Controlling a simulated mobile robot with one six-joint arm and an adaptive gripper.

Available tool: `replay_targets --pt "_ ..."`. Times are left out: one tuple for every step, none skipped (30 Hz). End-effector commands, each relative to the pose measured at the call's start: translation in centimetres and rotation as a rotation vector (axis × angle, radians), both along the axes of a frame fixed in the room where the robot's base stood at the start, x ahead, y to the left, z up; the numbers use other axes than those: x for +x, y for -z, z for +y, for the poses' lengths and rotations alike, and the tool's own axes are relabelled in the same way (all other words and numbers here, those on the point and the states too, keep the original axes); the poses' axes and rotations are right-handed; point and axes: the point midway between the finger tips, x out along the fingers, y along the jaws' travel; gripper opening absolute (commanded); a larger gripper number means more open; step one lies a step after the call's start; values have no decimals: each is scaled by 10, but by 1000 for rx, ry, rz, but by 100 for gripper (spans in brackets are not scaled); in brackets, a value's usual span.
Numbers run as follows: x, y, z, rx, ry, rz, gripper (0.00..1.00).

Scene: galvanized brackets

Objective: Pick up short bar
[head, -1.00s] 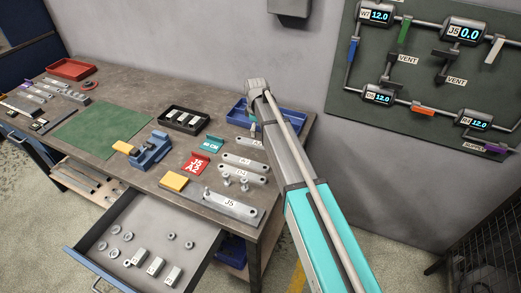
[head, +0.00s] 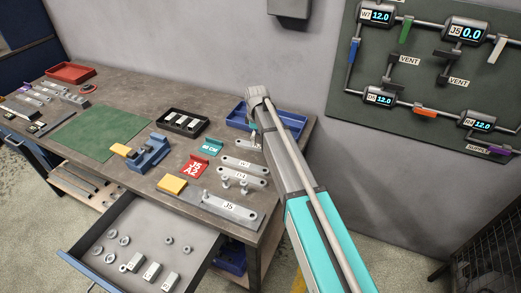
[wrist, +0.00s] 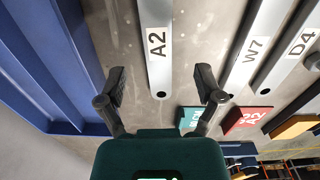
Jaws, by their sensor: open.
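Several flat grey bars with labels lie on the workbench. The bar labelled A2 (wrist: 157,45) runs between the two fingers of my gripper (wrist: 160,80) in the wrist view, with its holed end toward the gripper. The fingers are spread, one on each side of it, and do not touch it. In the head view my gripper (head: 254,136) is low at the back right of the bench, and my arm hides most of that bar. The bars W7 (wrist: 253,45) and D4 (wrist: 290,58) lie to the right in the wrist view. A longer bar, J5 (head: 215,203), lies near the front edge.
A blue tray (wrist: 60,65) stands close on the left in the wrist view. A red block (wrist: 245,119) and a teal block (wrist: 190,117) lie nearby. A dark tray (head: 165,125), a blue vise (head: 152,150) and an open drawer (head: 195,240) are farther left.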

Motion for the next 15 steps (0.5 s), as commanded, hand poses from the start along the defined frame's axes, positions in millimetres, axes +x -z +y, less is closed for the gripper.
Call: replay_targets --pt "0 6 0 0 0 0 86" --pt "0 8 -1 0 0 0 86" --pt "-1 11 -1 0 0 0 86" --pt "-1 14 -1 0 0 0 86" --pt "-1 16 -1 0 0 0 86" --pt "-1 20 -2 0 0 0 86" --pt "-1 22 -2 0 0 0 86" --pt "-2 24 -2 0 0 0 86" --pt "-2 27 -2 0 0 0 86" --pt "-2 30 -3 0 0 0 86" --pt "-2 32 -2 0 0 0 86" --pt "-2 35 -2 0 0 0 86" --pt "-2 37 -2 0 0 0 86" --pt "-2 39 -2 0 0 0 86" --pt "-2 41 -2 0 0 0 86"
